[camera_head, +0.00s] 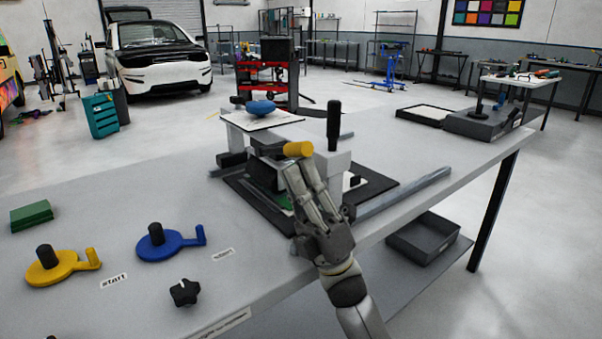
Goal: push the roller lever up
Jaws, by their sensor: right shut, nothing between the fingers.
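My right gripper (301,170) is shut and empty, reaching up from the lower right to the machine on the table. Its fingertips are right at a short yellow cylinder (298,149) on the machine; whether they touch it is not clear. A tall black handle (334,118) stands upright on the machine's right side, behind the fingers. I cannot tell for certain which of these is the roller lever. My gripper hides part of the machine's front. My left gripper is not in view.
A blue object (261,107) lies on the machine's white top plate. Blue (172,246) and yellow (58,268) crank-like parts, a black knob (185,292) and a green block (31,215) lie on the table at left. A metal rail (405,193) lies right of the gripper.

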